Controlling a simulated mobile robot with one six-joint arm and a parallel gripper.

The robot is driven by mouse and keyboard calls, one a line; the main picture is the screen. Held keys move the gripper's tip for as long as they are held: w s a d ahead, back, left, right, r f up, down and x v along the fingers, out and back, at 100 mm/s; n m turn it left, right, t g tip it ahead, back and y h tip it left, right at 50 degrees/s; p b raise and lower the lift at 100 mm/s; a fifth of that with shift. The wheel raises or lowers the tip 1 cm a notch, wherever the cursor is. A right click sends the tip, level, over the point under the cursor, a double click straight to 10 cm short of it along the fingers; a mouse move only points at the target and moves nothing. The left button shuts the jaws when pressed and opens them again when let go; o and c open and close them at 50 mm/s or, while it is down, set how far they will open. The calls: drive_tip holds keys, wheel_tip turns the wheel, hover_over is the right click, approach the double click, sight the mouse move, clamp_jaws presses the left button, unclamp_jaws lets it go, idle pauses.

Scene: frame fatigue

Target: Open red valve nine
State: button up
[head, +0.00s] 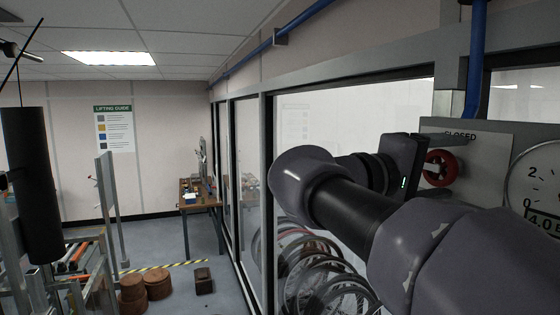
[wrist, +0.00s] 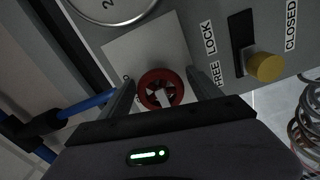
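The red valve (wrist: 160,90) is a round red handwheel with a white mark in its middle, on a pale plate (wrist: 130,52) of a grey panel. It also shows at the right in the head view (head: 440,167), partly hidden by my gripper. My gripper (wrist: 159,76) faces the panel with one finger on each side of the red valve. The fingers are apart, and in the wrist view small gaps show between them and the wheel's rim. I cannot tell how deep the fingers reach along the wheel. No number nine is readable.
A yellow knob (wrist: 265,67) beside a dark slot is right of the valve, near labels reading FREE, LOCK and CLOSED. A round gauge (head: 540,180) is close by on the panel. A blue pipe (head: 476,60) runs above. Coiled hoses or wheels (head: 325,265) stand below my arm.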

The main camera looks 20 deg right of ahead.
drive_tip(key=shift+a, duration=0.1)
drive_tip(key=s+a, duration=0.1)
drive_tip(key=a, duration=1.6)
drive_tip(key=shift+s, duration=0.2)
